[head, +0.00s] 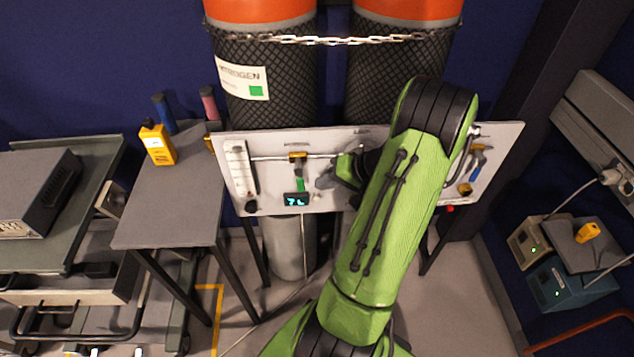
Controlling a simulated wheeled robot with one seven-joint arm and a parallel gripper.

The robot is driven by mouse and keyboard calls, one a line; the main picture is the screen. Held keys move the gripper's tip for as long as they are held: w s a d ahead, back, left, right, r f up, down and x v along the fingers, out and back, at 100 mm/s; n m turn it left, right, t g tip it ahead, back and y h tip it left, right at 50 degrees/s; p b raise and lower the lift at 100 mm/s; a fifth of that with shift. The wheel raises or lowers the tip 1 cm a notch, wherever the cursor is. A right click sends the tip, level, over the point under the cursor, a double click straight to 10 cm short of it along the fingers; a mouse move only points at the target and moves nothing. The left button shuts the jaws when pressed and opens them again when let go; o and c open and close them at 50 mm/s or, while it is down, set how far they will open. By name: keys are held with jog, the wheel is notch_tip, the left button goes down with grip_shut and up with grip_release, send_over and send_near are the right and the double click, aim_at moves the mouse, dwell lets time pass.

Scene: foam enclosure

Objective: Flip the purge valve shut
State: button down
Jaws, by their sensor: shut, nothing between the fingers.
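A pale upright panel (270,200) stands in front of two gas cylinders. On its left half, a valve with a yellow top (298,157) sits on a thin horizontal pipe, with a green lever (300,184) pointing down below it. On its right side is another valve with a blue lever (476,169), tilted. The labels are too small to read, so I cannot tell which is the purge valve. My gripper (323,181) is shut and empty, just right of the green lever; I cannot tell whether they touch. My arm hides the panel's middle.
A display reading about "7L" (296,200) and a flow tube (241,167) are on the panel's left. Chained cylinders (275,80) stand behind. A grey table (170,205) with a yellow meter (158,145) is at left. Instrument boxes (560,282) are at right.

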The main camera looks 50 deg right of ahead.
jog(key=p+v, duration=0.3)
jog(key=v, duration=0.9)
jog(key=shift+s+r, duration=0.2)
jog(key=w+a+r+n+g+p, duration=0.2)
jog(key=w+a+r+n, duration=0.1)
jog(key=w+a+r, duration=0.3)
jog(key=w+a+r+n+g+p, duration=0.15)
jog(key=w+a+r, duration=0.3)
jog(key=a, duration=0.45)
jog(key=a+r+n+g+h+p, duration=0.25)
jog(key=a+r, duration=0.25)
jog(key=a, duration=0.5)
jog(key=s+a+r+n+t+p, duration=0.1)
jog(key=s+a+r+n+t, duration=0.1)
jog(key=s+a, duration=0.5)
jog(key=shift+s+a+r+n, duration=0.4)
jog(key=shift+s+r+n, duration=0.4)
jog(key=shift+s, duration=0.25)
